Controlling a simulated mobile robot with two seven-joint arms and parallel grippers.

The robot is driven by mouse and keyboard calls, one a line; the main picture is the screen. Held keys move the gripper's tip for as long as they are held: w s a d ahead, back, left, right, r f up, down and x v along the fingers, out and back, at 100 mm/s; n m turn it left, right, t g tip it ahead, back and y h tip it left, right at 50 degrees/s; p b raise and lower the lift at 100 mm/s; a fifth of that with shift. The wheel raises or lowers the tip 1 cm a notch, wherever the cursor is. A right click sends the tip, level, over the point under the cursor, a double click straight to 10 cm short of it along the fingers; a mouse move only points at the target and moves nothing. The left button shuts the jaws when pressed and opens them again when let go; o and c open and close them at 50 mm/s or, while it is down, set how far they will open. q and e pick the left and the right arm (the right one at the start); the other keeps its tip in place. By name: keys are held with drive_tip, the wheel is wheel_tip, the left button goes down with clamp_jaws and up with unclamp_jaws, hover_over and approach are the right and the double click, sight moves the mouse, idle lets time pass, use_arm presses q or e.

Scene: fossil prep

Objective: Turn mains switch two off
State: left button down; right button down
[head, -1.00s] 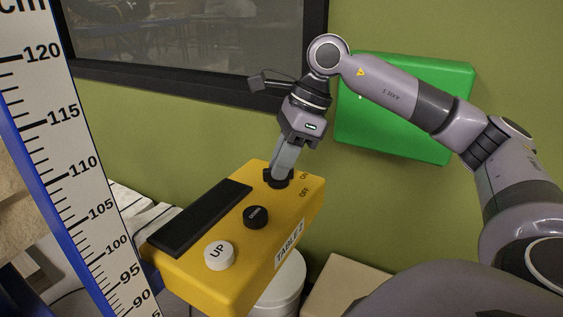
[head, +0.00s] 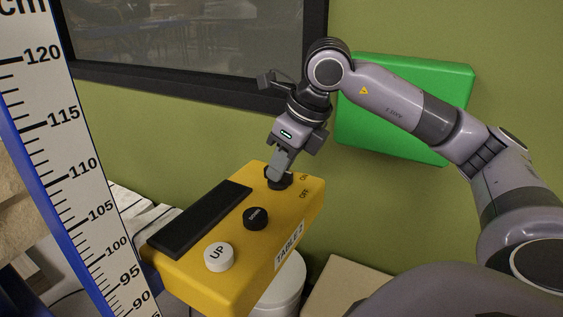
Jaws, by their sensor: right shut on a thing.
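The yellow control box (head: 215,277) labelled TABLE 2 stands in the lower middle of the head view. A black rotary switch (head: 283,183) sits at its far end, beside the ON and OFF marks. My right gripper (head: 277,175) comes down from above and is shut on this switch. The fingers cover part of the switch, so I cannot tell which mark it points to. My left gripper is not in view.
On the same box are a black DOWN button (head: 256,217), a white UP button (head: 219,257) and a black strip (head: 200,218). A tall ruler (head: 75,170) stands at the left. A green panel (head: 400,110) is on the wall behind my right arm.

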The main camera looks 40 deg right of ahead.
sight(292, 174)
idle(0.5)
drive_tip(key=c, duration=1.1)
unclamp_jaws()
drive_tip(key=shift+r, duration=0.1)
drive_tip(key=p+v, duration=0.1)
drive_tip(key=v, duration=0.4)
drive_tip(key=shift+s+r, duration=0.15)
drive_tip(key=shift+r, duration=0.25)
drive_tip(key=shift+s+d+r, duration=0.15)
drive_tip(key=shift+s+r, duration=0.1)
drive_tip(key=shift+r, duration=0.3)
